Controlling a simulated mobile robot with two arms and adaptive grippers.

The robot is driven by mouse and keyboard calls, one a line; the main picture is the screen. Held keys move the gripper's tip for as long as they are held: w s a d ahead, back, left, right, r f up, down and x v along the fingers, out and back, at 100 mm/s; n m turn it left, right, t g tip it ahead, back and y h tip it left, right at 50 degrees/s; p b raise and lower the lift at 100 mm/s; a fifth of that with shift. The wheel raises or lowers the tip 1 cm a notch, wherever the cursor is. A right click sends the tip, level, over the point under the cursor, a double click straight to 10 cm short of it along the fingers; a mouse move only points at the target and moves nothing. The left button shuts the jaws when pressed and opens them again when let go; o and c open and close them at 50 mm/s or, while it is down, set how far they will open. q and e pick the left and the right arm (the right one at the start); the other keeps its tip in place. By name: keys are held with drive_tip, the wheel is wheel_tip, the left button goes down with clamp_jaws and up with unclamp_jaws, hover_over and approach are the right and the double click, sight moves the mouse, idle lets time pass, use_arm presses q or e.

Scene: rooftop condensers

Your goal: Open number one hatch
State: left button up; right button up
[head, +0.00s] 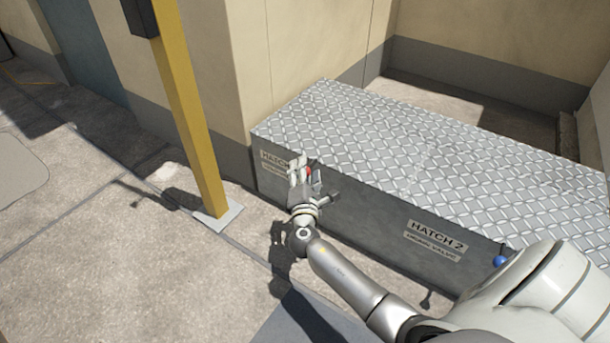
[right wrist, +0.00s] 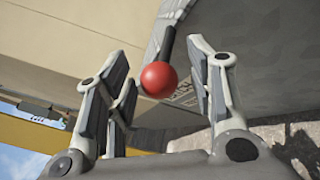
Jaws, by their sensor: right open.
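The hatch with a partly hidden label (head: 274,160) is at the left end of a long metal box with a diamond-plate top (head: 430,160). The Hatch 2 label (head: 436,234) is on the same front face, farther right. A red ball knob (right wrist: 159,79) on a dark lever (right wrist: 167,43) sits between the open fingers of my right gripper (right wrist: 165,90) in the right wrist view. In the head view my right gripper (head: 303,172) is at the front of the box, by the left label, with the red knob (head: 309,171) partly hidden. The top is down flat.
A yellow post (head: 187,110) on a pale base plate stands left of the box. A blue ball knob (head: 501,262) is at the right, by my arm. A beige wall (head: 215,60) rises behind. Open concrete floor lies in front and left.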

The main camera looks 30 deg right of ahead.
drive_tip(key=shift+w, duration=0.1)
clamp_jaws()
idle(0.3)
drive_tip(key=shift+r, duration=0.15)
